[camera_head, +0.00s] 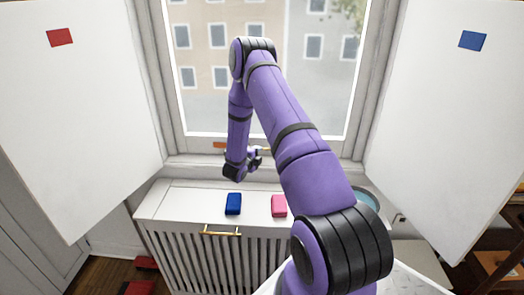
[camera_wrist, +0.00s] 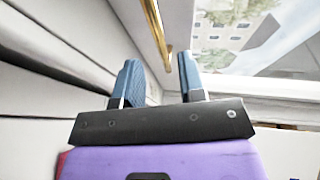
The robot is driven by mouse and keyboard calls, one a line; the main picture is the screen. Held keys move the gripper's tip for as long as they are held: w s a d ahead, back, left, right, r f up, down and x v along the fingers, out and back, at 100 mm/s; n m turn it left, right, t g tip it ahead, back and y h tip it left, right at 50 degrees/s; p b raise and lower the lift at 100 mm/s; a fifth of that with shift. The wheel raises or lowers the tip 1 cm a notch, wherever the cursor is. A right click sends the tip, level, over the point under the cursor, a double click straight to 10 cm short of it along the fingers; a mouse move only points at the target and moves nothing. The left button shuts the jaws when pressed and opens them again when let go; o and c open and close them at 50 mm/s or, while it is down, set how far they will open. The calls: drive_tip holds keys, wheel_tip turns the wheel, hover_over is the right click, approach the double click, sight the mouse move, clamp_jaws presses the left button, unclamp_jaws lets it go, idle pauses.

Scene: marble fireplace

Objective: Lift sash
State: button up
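The window sash (camera_head: 325,146) is a pale frame around a large pane and stands behind my arm. A brass handle (camera_wrist: 157,28) shows in the wrist view; a small bit of gold (camera_head: 265,151) shows beside my gripper in the head view. My gripper (camera_head: 256,158) is at the bottom rail of the sash, partly hidden by my arm. In the wrist view my gripper (camera_wrist: 158,66) is open, its two blue-padded fingers apart. The brass handle lies beyond the fingertips, roughly in line with the gap. Whether they touch is unclear.
Below the window, a white radiator cover (camera_head: 180,207) with a brass pull (camera_head: 222,232) carries a blue block (camera_head: 233,203) and a pink block (camera_head: 279,205). White panels stand left (camera_head: 75,110) and right (camera_head: 440,120). A bluish round rim (camera_head: 369,198) shows at right.

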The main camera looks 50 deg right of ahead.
drive_tip(key=x, duration=0.5)
drive_tip(key=shift+w+d, duration=0.1)
drive_tip(key=shift+d, duration=0.2)
clamp_jaws()
